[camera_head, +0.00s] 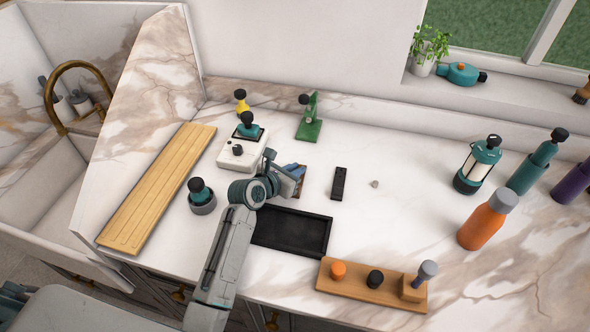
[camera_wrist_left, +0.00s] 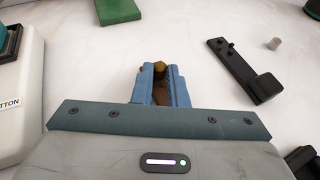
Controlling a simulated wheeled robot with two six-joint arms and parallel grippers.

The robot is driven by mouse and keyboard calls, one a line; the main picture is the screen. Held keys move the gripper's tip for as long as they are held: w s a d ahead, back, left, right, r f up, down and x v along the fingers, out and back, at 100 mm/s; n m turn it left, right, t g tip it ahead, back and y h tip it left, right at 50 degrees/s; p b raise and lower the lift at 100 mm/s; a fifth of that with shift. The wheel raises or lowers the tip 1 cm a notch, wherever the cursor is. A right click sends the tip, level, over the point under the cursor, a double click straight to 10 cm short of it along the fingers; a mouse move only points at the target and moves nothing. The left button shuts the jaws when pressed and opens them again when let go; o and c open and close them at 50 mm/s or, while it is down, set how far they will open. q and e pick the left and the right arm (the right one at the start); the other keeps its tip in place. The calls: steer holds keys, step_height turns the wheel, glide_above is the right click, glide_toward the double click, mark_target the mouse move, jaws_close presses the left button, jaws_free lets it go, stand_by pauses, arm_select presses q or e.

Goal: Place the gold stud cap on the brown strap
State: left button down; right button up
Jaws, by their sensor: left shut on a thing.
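My left gripper (camera_head: 297,172) is low over the middle of the counter, just behind the black tray. In the left wrist view its blue fingers (camera_wrist_left: 160,86) are shut on the small gold stud cap (camera_wrist_left: 160,67), which shows between the fingertips. The brown strap (camera_wrist_left: 161,93) shows between and under the fingers; most of it is hidden by them. I cannot tell whether the cap touches the strap. My right gripper is not in view.
A black strap-like piece (camera_head: 339,183) and a small grey cap (camera_head: 374,184) lie to the right. The black tray (camera_head: 327,239) is in front. A white button box (camera_head: 238,158) stands left, a green stand (camera_head: 309,128) behind. The counter's right middle is clear.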

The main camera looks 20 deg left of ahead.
arm_select(q)
steer(key=shift+s+f, duration=0.25)
steer(key=shift+f, duration=0.5)
steer(key=c, duration=1.6)
jaws_free()
steer(key=shift+o, duration=0.8)
steer(key=shift+s+d, duration=0.15)
steer(key=shift+d, duration=0.1)
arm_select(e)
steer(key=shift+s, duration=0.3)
arm_select(q)
steer(key=shift+a, duration=0.15)
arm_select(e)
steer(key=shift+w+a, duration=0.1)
arm_select(q)
steer(key=shift+r, duration=0.45)
steer(key=v, duration=0.3)
steer(key=b+v, duration=0.1)
steer(key=v, duration=0.6)
steer(key=shift+s+a+r+b, duration=0.1)
steer(key=shift+a+r+b, duration=0.2)
steer(key=shift+r+b, duration=0.15)
steer(key=shift+s+a+r, duration=0.15)
steer(key=shift+s+r, duration=0.15)
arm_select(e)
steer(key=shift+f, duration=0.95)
